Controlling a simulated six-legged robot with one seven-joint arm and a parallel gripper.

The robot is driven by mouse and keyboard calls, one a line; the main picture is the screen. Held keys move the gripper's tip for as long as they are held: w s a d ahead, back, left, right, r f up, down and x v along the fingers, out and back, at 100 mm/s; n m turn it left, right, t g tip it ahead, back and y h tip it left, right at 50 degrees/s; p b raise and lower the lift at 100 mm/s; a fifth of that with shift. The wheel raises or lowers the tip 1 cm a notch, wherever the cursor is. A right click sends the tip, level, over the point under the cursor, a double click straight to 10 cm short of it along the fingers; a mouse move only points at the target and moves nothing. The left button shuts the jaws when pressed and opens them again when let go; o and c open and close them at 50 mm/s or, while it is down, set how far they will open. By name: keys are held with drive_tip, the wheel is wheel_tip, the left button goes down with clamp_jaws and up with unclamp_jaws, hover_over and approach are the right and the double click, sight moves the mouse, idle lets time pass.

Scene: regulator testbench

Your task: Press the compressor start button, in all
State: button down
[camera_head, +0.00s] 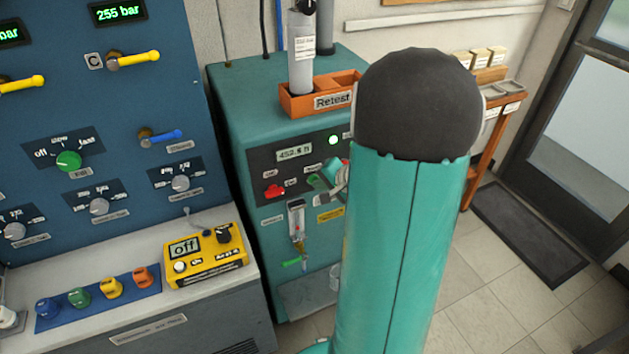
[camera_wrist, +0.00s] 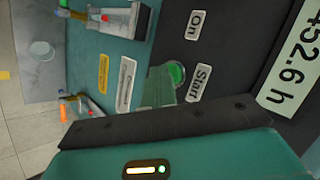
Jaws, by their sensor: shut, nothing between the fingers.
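The compressor (camera_head: 240,120) is a teal cabinet with a dark control panel. The green round start button (camera_wrist: 178,73) shows in the wrist view beside the label "Start" (camera_wrist: 203,83). My gripper (camera_wrist: 162,86) is shut and empty, with its tips at the button's edge and overlapping part of it. I cannot tell whether they touch or how far the button is pressed. In the head view my gripper (camera_head: 332,180) is at the right of the panel and mostly hides the button. A round lamp (camera_head: 333,140) glows green, and the display (camera_head: 294,153) reads about 452.6 h.
A red switch (camera_head: 273,191) sits left on the panel. An orange "Retest" tray (camera_head: 292,101) with a grey cylinder stands on the compressor. A yellow box reading "off" (camera_head: 184,249) is on the bench at left. Tiled floor (camera_head: 490,290) is clear at right.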

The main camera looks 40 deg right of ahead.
drive_tip(key=shift+s+a, duration=0.2)
drive_tip(key=shift+s, duration=0.45)
drive_tip(key=s, duration=0.2)
drive_tip(key=s+a, duration=0.1)
drive_tip(key=s, duration=0.1)
drive_tip(key=shift+s+a, duration=0.2)
drive_tip(key=shift+s, duration=0.2)
drive_tip(key=shift+a+r, duration=0.1)
idle(0.5)
drive_tip(key=w+a+r+n+g+y, duration=0.1)
drive_tip(key=a+r+n+y, duration=0.2)
drive_tip(key=a, duration=0.5)
drive_tip(key=a+r+n+g, duration=0.2)
drive_tip(key=a+r+n, duration=0.25)
drive_tip(key=a, duration=0.35)
drive_tip(key=s+a+r+n+g+h, duration=0.1)
drive_tip(key=s+a+r+n+h, duration=0.3)
drive_tip(key=s+a+r, duration=0.5)
drive_tip(key=a+n, duration=0.1)
drive_tip(key=n, duration=0.1)
drive_tip(key=shift+s+a+r+n, duration=0.25)
drive_tip(key=shift+a+r+n, duration=0.1)
drive_tip(key=shift+a, duration=0.05)
